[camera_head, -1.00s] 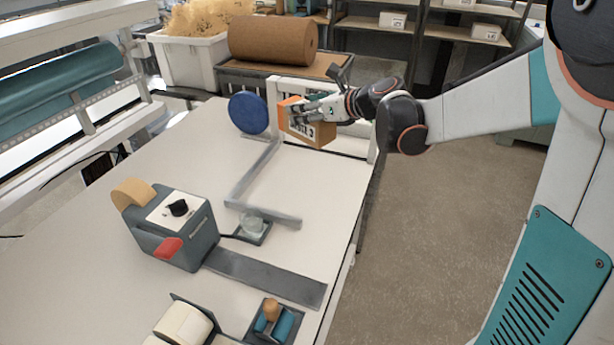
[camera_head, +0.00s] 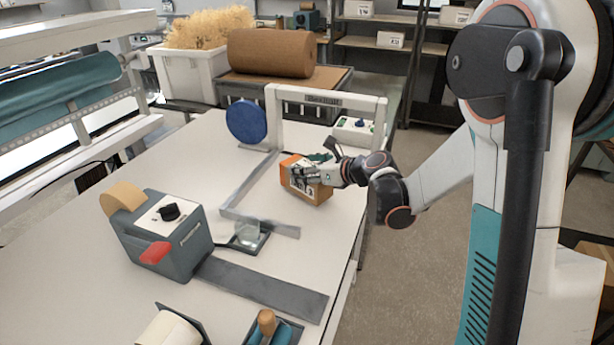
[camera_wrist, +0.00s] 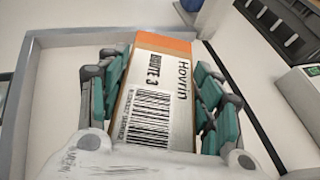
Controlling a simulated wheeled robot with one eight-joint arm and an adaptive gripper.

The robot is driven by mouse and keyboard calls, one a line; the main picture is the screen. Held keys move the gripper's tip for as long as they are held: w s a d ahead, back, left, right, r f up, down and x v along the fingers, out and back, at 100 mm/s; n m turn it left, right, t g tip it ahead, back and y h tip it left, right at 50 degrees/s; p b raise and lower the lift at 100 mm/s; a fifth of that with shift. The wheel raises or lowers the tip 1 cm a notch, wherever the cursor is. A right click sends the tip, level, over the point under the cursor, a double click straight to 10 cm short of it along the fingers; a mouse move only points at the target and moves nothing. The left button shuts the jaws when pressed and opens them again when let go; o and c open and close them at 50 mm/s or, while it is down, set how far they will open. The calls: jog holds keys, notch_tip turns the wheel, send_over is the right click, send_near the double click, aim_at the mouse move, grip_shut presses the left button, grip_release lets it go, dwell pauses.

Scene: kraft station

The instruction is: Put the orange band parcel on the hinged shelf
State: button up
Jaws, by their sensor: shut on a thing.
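The orange band parcel (camera_head: 306,182) is a brown box with an orange end and a white label. In the wrist view the parcel (camera_wrist: 155,100) fills the middle; its label reads "Hovrin" and "ROUTE 3" above a barcode. My gripper (camera_head: 303,176) is shut on the parcel. In the wrist view the teal finger pads of my gripper (camera_wrist: 162,92) lie along both its sides. The parcel is over the table's right part, in front of a white upright frame; I cannot tell if it touches the table. I cannot make out for sure which thing is the hinged shelf.
The white upright frame (camera_head: 378,112) stands at the table's far end, near a blue disc (camera_head: 246,122). A grey angled rail (camera_head: 240,190) lies left of the parcel. A grey tape machine (camera_head: 165,235) stands at the front left.

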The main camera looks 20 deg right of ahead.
jog(key=shift+f, duration=0.75)
jog(key=shift+f, duration=0.1)
jog(key=o, duration=1.4)
jog(key=shift+o, duration=0.2)
